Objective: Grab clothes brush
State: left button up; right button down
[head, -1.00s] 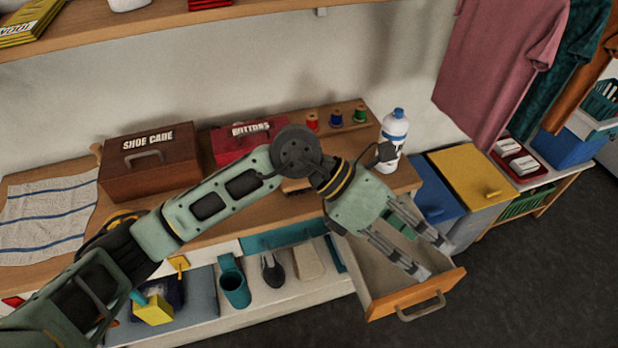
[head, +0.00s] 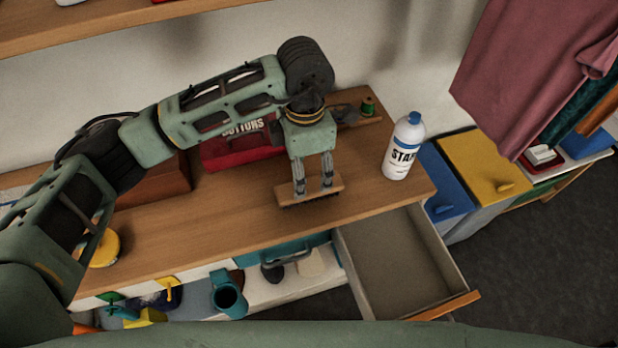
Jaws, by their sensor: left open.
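The clothes brush (head: 296,196) has a light wooden back and dark bristles facing down. It appears to rest on the wooden counter (head: 240,225), right of the middle. My left gripper (head: 313,188) points down over the brush, with its two fingers apart at the brush's wooden back. The fingertips overlap the brush in the picture, so I cannot tell whether they touch it. My right gripper is not in view.
A white starch bottle (head: 402,150) stands right of the brush. The red buttons box (head: 225,153) is behind, partly hidden by my arm. An open, empty drawer (head: 395,250) juts out below the counter. Bare counter lies in front of the brush.

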aim_at(309, 185)
pick_arm(q)
jog(key=f, duration=0.1)
jog(key=p, duration=0.1)
jog(key=f+p, duration=0.1)
jog(key=shift+s+d+f, duration=0.25)
jog(key=shift+s+f, duration=0.1)
jog(key=f, duration=0.2)
jog(key=shift+w+d+f+p, duration=0.1)
jog(key=shift+w+f+p, duration=0.15)
jog(key=shift+f+p, duration=0.15)
jog(key=shift+f, duration=0.35)
jog(key=c, duration=1.3)
jog(key=shift+r, duration=0.15)
jog(key=shift+c, duration=0.3)
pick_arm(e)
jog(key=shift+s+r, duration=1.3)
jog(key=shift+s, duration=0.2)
